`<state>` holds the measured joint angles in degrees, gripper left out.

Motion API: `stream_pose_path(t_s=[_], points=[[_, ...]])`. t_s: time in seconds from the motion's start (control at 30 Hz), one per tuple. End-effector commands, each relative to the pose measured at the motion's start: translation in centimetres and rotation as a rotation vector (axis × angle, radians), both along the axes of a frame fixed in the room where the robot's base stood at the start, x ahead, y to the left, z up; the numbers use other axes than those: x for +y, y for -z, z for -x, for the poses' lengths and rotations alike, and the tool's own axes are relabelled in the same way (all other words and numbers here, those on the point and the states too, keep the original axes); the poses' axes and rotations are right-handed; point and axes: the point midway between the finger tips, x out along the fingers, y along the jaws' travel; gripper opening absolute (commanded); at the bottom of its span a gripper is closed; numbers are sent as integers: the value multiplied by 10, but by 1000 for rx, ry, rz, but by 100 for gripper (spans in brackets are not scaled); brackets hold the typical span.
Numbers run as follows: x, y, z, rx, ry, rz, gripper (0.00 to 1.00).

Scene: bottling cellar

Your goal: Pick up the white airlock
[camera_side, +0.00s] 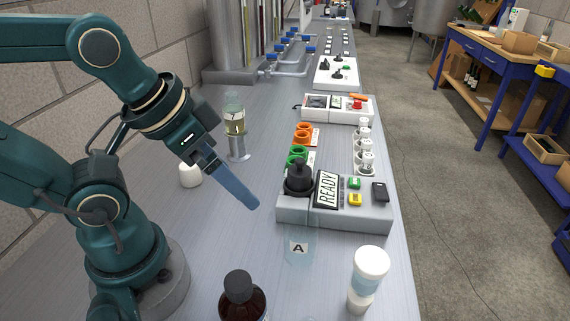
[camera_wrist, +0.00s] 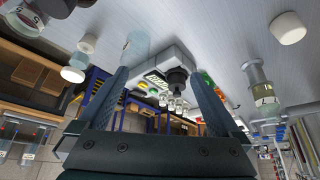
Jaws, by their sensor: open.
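Several small white upright pieces (camera_side: 367,160), which look like the airlocks, stand in a row beyond the grey READY box, near the bench's right edge. They also show, small, between my fingers in the wrist view (camera_wrist: 171,103); I cannot tell finer details. My gripper (camera_side: 254,205) is open and empty above the bench, left of the READY box and well apart from the white pieces. In the wrist view its two fingers (camera_wrist: 158,75) stand wide apart with nothing between them.
The grey READY box (camera_side: 345,212) with a black knob stands between my gripper and the white pieces. Orange rings (camera_side: 302,134) and green rings (camera_side: 297,156) lie beside the row. A clear cup marked A (camera_side: 300,248), a brown bottle (camera_side: 242,297) and a white-lidded jar (camera_side: 370,263) stand in front.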

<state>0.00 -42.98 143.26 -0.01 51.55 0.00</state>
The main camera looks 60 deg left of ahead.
Motion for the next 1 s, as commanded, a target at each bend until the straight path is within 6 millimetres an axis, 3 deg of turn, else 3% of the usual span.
stream_pose_path(t_s=[0.47, 0.53, 0.87, 1.0], points=[[0, 0, 0, 0, 0, 0, 100], [0, 0, 0, 0, 0, 0, 87], [0, -1, 0, -1, 0, 0, 87], [0, -13, -1, -4, 0, 0, 87]])
